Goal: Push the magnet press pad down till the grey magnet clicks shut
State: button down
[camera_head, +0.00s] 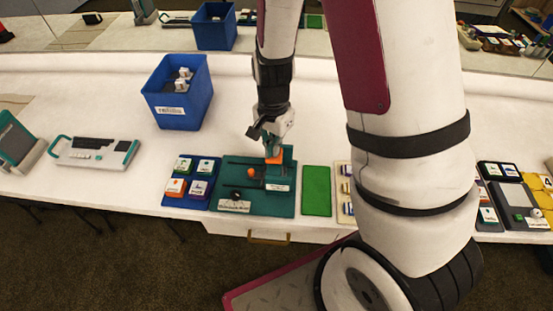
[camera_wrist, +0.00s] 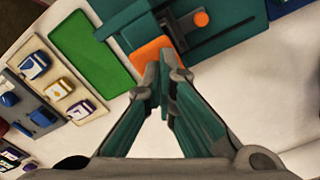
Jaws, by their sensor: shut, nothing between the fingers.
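The teal board (camera_head: 285,208) lies on the white counter and carries a raised teal block with an orange pad (camera_head: 276,156), which looks like the press pad. My gripper (camera_head: 272,148) is shut and empty, pointing down at this pad. In the wrist view my shut fingertips (camera_wrist: 164,84) overlap the edge of the orange pad (camera_wrist: 150,48); whether they touch it I cannot tell. A round orange knob (camera_head: 252,173) sits left of the pad, and it also shows in the wrist view (camera_wrist: 201,19). I cannot make out the grey magnet in either view.
A blue tray with several labelled blocks (camera_head: 173,187) lies left of the board. A green mat (camera_head: 317,190) and a beige tray (camera_head: 343,182) lie to its right. A blue bin (camera_head: 178,112) stands behind. The counter between bin and board is clear.

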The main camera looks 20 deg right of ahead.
jog(key=shift+r+p, duration=1.9)
jog(key=shift+r, duration=1.4)
jog(key=shift+r, duration=0.2)
notch_tip(320, 180, up, 10)
jog(key=s+a+n+t, duration=0.1)
jog(key=s+n, duration=0.1)
jog(key=n, duration=0.1)
jog(key=s+r+n+t, duration=0.4)
jog(key=s+r+n, duration=0.5)
jog(key=s+r, duration=0.8)
jog(key=shift+d+t, duration=0.15)
jog(key=shift+t, duration=0.15)
jog(key=shift+f, duration=0.1)
